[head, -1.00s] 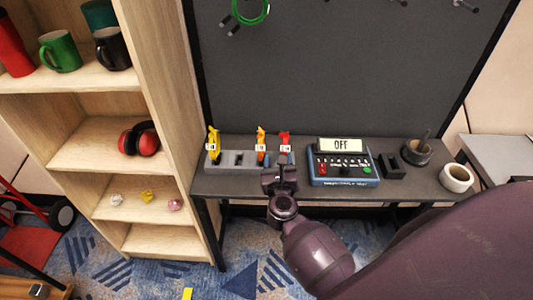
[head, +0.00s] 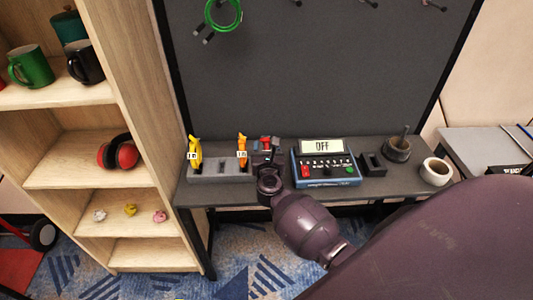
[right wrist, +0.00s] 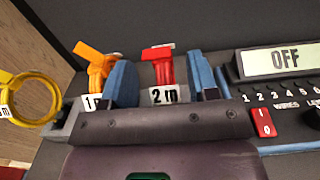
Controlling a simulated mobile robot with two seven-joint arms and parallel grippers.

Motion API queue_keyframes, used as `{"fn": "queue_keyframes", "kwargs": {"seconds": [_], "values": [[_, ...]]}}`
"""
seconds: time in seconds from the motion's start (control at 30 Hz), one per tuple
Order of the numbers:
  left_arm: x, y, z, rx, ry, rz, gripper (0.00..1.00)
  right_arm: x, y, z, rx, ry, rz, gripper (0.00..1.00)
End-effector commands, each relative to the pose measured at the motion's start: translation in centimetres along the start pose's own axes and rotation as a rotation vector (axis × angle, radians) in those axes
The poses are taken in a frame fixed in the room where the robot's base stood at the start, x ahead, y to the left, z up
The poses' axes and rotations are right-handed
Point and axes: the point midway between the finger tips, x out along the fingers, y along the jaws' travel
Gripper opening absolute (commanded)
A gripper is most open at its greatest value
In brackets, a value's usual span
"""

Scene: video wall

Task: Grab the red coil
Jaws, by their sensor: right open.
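The red coil (right wrist: 159,62) has a white tag reading "2 m" and stands in the grey holder (head: 221,175) on the dark desk. In the right wrist view it shows between the two blue fingers of my right gripper (right wrist: 163,85), which is open; a gap shows on each side of the coil. In the head view my right gripper (head: 266,155) covers most of the coil, and only a little red (head: 266,143) shows. My left gripper is not in view.
An orange coil (head: 242,147) stands close left of my right gripper, and a yellow coil (head: 195,152) is further left. A device reading "OFF" (head: 323,165) is close on the right. A dark wall panel (head: 320,80) rises behind.

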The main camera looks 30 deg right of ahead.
Motion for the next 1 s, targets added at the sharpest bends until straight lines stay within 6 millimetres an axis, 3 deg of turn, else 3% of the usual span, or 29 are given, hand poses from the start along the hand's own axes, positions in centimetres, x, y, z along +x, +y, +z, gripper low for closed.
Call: {"fn": "queue_keyframes", "kwargs": {"seconds": [0.2, 0.5, 0.87, 1.0], "values": [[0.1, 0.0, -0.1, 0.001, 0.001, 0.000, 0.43, 2.5, -0.1, 0.0, -0.001, 0.000, 0.000, 0.54], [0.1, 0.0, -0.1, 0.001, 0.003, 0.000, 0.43, 2.8, -0.1, 0.0, 0.000, 0.000, 0.000, 0.54], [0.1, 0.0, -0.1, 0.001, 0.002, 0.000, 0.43, 2.8, -0.1, 0.0, 0.000, 0.000, 0.000, 0.00], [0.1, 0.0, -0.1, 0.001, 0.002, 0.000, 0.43, 2.8, -0.1, 0.0, 0.000, -0.001, 0.000, 0.00]]}}
